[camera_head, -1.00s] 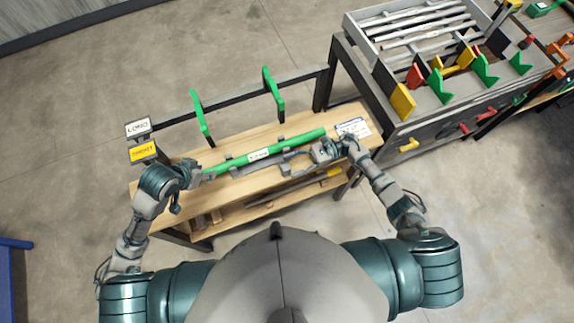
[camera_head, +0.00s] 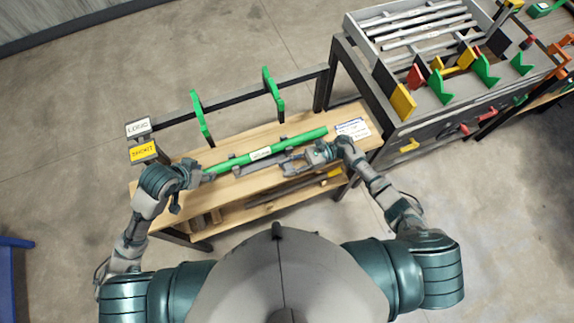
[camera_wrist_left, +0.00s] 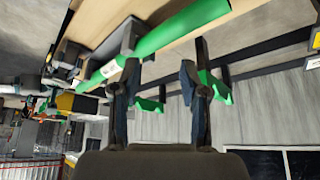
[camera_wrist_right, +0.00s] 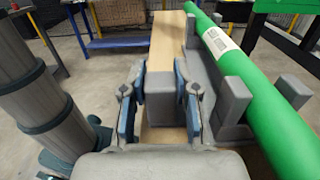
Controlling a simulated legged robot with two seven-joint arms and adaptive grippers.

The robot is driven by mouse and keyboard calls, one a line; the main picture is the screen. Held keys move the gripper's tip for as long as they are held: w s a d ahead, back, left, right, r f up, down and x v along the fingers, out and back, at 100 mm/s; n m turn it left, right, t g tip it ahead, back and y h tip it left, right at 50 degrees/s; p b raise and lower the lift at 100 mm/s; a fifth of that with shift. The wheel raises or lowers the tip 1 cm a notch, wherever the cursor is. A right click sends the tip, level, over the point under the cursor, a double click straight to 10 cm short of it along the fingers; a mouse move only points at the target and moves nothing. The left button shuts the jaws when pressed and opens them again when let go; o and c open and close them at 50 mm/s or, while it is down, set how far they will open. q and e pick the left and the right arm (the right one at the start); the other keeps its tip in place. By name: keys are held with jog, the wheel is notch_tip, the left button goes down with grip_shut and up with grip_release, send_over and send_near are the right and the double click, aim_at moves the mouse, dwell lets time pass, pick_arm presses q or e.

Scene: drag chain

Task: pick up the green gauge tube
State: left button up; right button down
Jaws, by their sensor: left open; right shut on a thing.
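The long green gauge tube (camera_head: 235,162) with a white label lies along grey supports on the wooden bench, in the head view. My left gripper (camera_head: 197,177) is open by the tube's left end. In the left wrist view the tube (camera_wrist_left: 180,31) passes just beyond the tips of the open fingers (camera_wrist_left: 161,75), with nothing seen between them. My right gripper (camera_head: 292,165) is on the near side of the tube. In the right wrist view its fingers (camera_wrist_right: 160,85) are closed on a grey bar (camera_wrist_right: 165,86) of the support; the tube (camera_wrist_right: 262,110) runs beside it, outside the fingers.
The wooden bench (camera_head: 232,193) has a dark rail behind it with two green brackets (camera_head: 273,92) and white and yellow signs (camera_head: 142,152). A paper card (camera_head: 353,128) lies at the bench's right end. A grey rack (camera_head: 440,103) with coloured plates stands to the right.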

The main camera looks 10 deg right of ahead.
aim_at(221, 166)
pick_arm(q)
jog(key=shift+o, duration=0.8)
jog(key=w+f+m, duration=0.1)
jog(key=m, duration=0.2)
jog(key=w+d+f+m+g, duration=0.1)
jog(key=m, duration=0.2)
jog(key=w+d+f+m+g+h, duration=0.1)
jog(key=m, duration=0.2)
jog(key=shift+w+d+f, duration=0.1)
jog(key=shift+w+f, duration=0.05)
jog(key=shift+f, duration=0.2)
jog(key=x, duration=0.6)
jog(key=shift+w, duration=0.1)
jog(key=shift+r, duration=0.1)
jog(key=shift+c, duration=0.3)
grip_shut()
